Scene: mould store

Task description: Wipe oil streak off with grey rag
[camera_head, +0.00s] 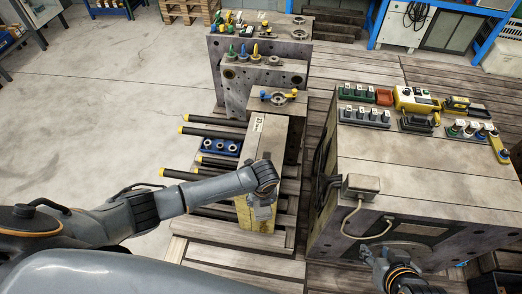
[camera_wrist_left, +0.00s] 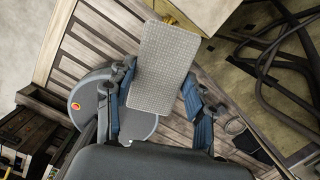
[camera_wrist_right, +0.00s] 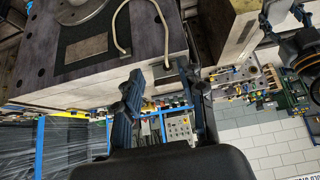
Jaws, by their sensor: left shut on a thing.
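The grey rag (camera_wrist_left: 164,66), a flat rectangle with a woven texture, sits between the fingers of my left gripper (camera_wrist_left: 160,84), which is shut on it. In the head view my left gripper (camera_head: 262,197) is over the near end of the narrow mould block (camera_head: 272,135) with a label on top. The rag's contact with the block cannot be told. I cannot make out an oil streak; the arm and rag may hide it. My right gripper (camera_wrist_right: 165,95) has its fingers apart with nothing between them, near the front of the large mould block (camera_head: 425,165).
Yellow-tipped black bars (camera_head: 212,119) and a blue holder (camera_head: 220,146) lie left of the narrow block. Tools and fittings, including a yellow device (camera_head: 415,99), cover the large block's back edge. A cable (camera_head: 352,218) hangs on its front. The concrete floor at left is clear.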

